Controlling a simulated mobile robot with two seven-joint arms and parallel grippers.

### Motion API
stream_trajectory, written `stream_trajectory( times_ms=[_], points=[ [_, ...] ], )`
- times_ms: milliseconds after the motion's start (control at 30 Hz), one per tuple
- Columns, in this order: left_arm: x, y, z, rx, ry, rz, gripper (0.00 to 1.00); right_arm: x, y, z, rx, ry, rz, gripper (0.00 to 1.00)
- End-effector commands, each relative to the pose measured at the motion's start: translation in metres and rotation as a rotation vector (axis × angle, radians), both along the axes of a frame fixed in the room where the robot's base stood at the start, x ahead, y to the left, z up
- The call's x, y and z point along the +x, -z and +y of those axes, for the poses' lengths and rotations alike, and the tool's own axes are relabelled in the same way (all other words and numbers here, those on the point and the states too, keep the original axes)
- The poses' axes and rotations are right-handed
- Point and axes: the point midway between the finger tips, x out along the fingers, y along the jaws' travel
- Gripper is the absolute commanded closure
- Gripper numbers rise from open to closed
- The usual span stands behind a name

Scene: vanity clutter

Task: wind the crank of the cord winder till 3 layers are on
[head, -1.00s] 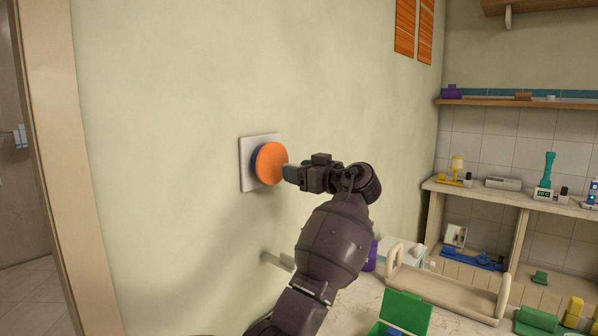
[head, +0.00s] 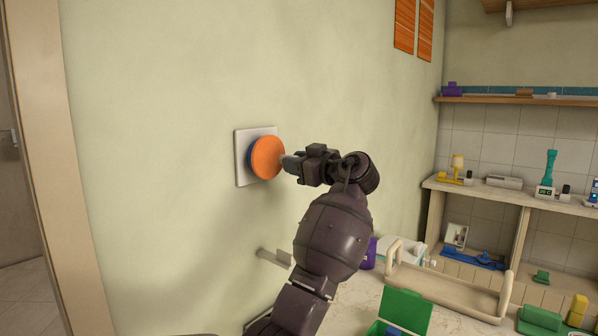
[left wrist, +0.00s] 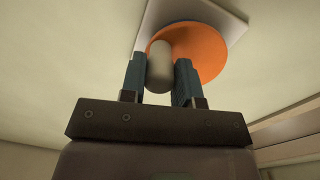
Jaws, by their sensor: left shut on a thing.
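The cord winder is on the wall: a white square plate (head: 242,160) with a blue drum edge (head: 250,160) and an orange disc (head: 267,158) in front. A pale grey crank knob (left wrist: 159,66) stands out from the disc in the left wrist view. My left gripper (head: 287,163) is at the right side of the disc. In the left wrist view its two blue-grey fingers (left wrist: 159,78) are closed on either side of the knob. Any cord on the drum is hidden behind the disc. My right gripper is not in view.
Below is a counter with an open green box (head: 405,310), a beige tray (head: 445,290) and a purple container (head: 369,254). A grey bar (head: 274,257) sticks out from the wall under the winder. Shelves (head: 520,103) with small items stand at the right. The wall around the winder is clear.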

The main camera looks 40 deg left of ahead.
Motion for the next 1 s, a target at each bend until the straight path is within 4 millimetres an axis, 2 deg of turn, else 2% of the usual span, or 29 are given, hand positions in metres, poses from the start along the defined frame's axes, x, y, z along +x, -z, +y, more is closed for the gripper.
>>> stream_trajectory(
  times_ms=[33,300,667,700,800,867,1000],
  points=[
    [0.004,0.008,0.0,0.0,0.0,-0.037,0.94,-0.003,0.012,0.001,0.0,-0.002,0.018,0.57],
    [0.003,-0.003,0.0,-0.015,0.0,-0.23,0.94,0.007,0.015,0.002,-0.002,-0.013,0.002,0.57],
    [0.001,-0.01,0.0,-0.018,0.0,-0.261,0.94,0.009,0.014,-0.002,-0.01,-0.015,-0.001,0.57],
    [0.001,-0.01,0.0,-0.018,0.0,-0.261,0.69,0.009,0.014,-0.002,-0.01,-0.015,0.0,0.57],
    [0.001,-0.01,0.0,-0.018,0.0,-0.261,0.54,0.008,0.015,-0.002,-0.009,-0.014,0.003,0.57],
    [0.001,-0.01,0.0,-0.018,0.0,-0.26,0.45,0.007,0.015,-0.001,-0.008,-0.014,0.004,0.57],
    [0.001,-0.01,0.0,-0.018,-0.001,-0.26,0.45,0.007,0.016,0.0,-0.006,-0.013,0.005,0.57]
  ],
)
